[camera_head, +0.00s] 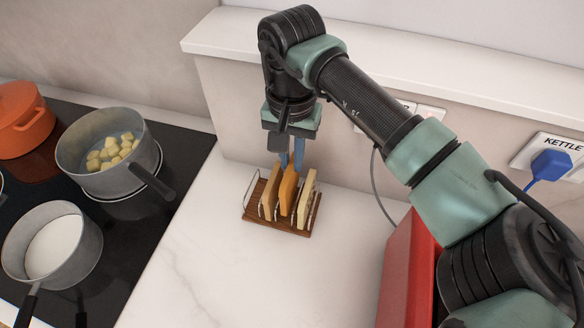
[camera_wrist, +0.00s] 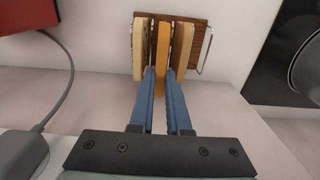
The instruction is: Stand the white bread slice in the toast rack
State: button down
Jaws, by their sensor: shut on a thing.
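The toast rack (camera_head: 251,211), a wooden base with wire dividers, stands on the pale counter and also shows in the wrist view (camera_wrist: 198,32). Three slices stand upright in it. The palest, cream slice (camera_head: 306,199), which looks like the white bread, is at the right end; in the wrist view it is on the left (camera_wrist: 138,50). A tan slice (camera_head: 269,196) is at the other side. My gripper (camera_head: 291,161) points down from behind, its blue fingers shut on the golden-orange middle slice (camera_wrist: 162,48). That slice's lower edge is partly hidden between its neighbours.
A black hob at left holds a pan of yellow cubes (camera_head: 108,150), a pan of white contents (camera_head: 52,245) and an orange pot (camera_head: 22,120). A red object (camera_head: 407,275) stands at right near a cable. The counter in front of the rack is clear.

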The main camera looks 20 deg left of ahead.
notch_tip(320, 180, down, 3)
jog(key=shift+f+p, duration=0.1)
jog(key=shift+p, duration=0.2)
jog(key=shift+f, duration=0.3)
jog(key=shift+f, duration=0.1)
jog(key=shift+f, duration=0.15)
jog(key=c, duration=1.2)
grip_release()
jog(key=shift+o, duration=0.2)
jog(key=shift+r, duration=0.2)
